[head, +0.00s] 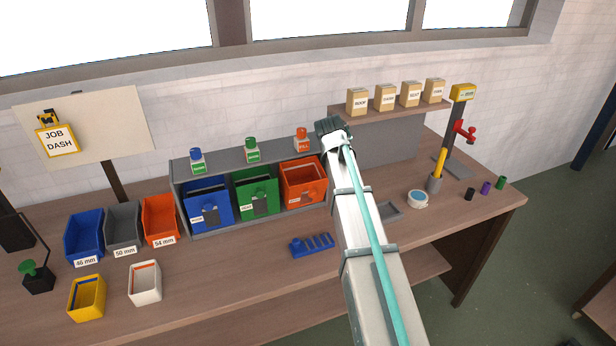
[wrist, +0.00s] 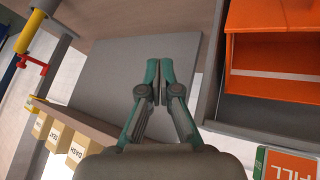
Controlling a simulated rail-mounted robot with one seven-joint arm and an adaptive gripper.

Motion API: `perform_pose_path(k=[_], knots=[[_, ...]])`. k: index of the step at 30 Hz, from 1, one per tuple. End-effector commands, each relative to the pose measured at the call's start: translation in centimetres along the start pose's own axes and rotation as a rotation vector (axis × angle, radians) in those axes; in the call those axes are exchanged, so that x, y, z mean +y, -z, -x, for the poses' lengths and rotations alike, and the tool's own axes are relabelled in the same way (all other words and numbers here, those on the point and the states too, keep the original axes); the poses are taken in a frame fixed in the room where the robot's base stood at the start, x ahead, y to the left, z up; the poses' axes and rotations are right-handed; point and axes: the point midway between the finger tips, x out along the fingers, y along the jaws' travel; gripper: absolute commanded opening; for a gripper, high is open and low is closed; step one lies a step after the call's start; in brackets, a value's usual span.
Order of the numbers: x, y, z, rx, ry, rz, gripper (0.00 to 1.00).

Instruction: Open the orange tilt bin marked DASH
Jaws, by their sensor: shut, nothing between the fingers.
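The orange tilt bin (head: 303,185) is the right one of three bins in the grey rack. Its label is too small to read in the head view. In the wrist view the orange bin (wrist: 275,45) is at the upper right, with a dark gap below its edge. I cannot tell how far it is tilted. My gripper (head: 329,126) is at the rack's right end, close to the orange bin. In the wrist view my gripper (wrist: 159,82) is shut and empty in front of a grey panel, apart from the bin.
A blue bin (head: 208,205) and a green bin (head: 257,193) are beside it. An orange-capped FILL bottle (head: 302,140) stands on the rack (head: 225,152). A shelf (head: 385,109) with several tan boxes is at the right. A sign (head: 59,139) reads JOB DASH.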

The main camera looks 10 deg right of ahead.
Motion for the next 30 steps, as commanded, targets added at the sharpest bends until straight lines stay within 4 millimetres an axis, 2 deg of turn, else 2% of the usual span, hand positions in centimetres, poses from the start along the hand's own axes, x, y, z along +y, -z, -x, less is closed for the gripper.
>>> perform_pose_path(k=[1,7,12,15,20,30], knots=[[-1.1,0.8,0.8,-0.058,0.043,0.024,0.00],[-5.5,1.6,6.1,-0.278,0.246,0.161,0.00],[-7.5,1.8,10.1,-0.384,0.372,0.263,0.00],[-7.9,1.6,11.1,-0.411,0.406,0.293,0.00],[-8.3,1.0,10.6,-0.420,0.415,0.300,0.00],[-9.9,-1.3,6.5,-0.421,0.413,0.298,0.00]])
